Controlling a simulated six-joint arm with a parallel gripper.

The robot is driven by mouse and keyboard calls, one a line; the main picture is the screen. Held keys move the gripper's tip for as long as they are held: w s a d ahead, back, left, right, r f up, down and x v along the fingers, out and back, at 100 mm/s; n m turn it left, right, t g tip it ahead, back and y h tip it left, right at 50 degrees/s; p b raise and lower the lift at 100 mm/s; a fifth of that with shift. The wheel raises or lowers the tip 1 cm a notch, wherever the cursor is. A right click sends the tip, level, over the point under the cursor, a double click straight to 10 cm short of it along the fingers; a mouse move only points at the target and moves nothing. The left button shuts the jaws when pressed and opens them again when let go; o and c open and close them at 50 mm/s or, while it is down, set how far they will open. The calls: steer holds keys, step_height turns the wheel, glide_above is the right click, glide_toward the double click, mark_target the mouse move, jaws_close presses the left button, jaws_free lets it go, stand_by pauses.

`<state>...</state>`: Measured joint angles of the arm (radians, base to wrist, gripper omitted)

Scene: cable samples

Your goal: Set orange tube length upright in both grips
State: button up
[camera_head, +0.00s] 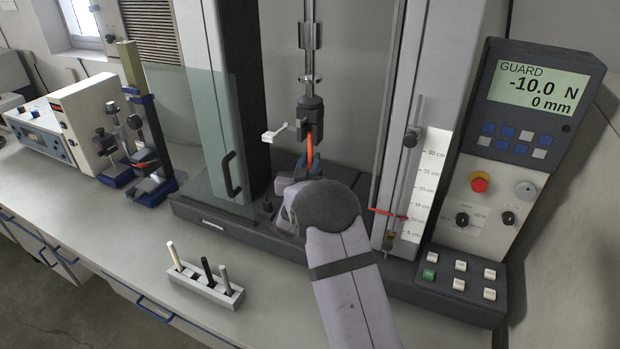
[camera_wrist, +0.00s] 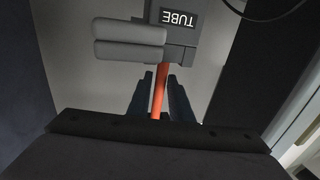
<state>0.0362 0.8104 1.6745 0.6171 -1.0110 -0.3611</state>
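The orange tube length (camera_head: 310,153) stands close to upright inside the test machine. Its top reaches the dark upper grip (camera_head: 311,104), though I cannot tell how far it goes in. In the wrist view the tube (camera_wrist: 160,88) runs from the grey block labelled TUBE down between my blue fingers. My gripper (camera_head: 307,172) is shut on the tube below the upper grip; the fingers (camera_wrist: 160,100) lie against both its sides. The tube's lower end and the lower grip are hidden behind my gripper and wrist.
A rack (camera_head: 205,286) with cream, black and grey samples stands on the bench front. A clear guard panel (camera_head: 208,140) with a dark handle is at the left. The panel display (camera_head: 540,88) reads GUARD, -10.0 N, 0 mm. A ruled scale (camera_head: 428,185) stands at the right.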

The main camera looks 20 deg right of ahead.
stand_by(0.3)
steer(key=o, duration=0.6)
steer(key=shift+c, duration=0.2)
steer(key=v, duration=0.9)
stand_by(0.7)
stand_by(0.4)
